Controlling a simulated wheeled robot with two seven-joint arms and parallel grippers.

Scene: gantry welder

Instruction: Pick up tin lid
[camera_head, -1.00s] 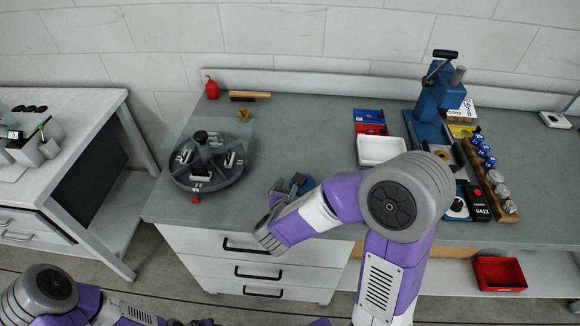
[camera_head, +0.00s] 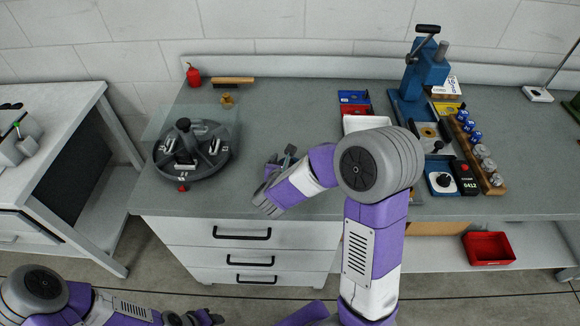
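I cannot pick out a tin lid for certain. My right gripper (camera_head: 280,160) is over the bench top, right of the round dark fixture (camera_head: 165,168). Its wrist hides most of its fingers, so its opening does not show. A small grey-teal piece (camera_head: 289,153) shows at the fingertips; I cannot tell what it is or whether it is held. My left gripper (camera_head: 200,318) is low at the bottom edge, in front of the drawers and away from the bench top. Its fingers are too small and dark to read.
A red bottle (camera_head: 193,75), a wooden-handled brush (camera_head: 233,81) and a small brass piece (camera_head: 227,101) stand at the back left. A white tray (camera_head: 365,123) is partly behind my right arm. A blue press (camera_head: 412,85) stands at right. The back middle is clear.

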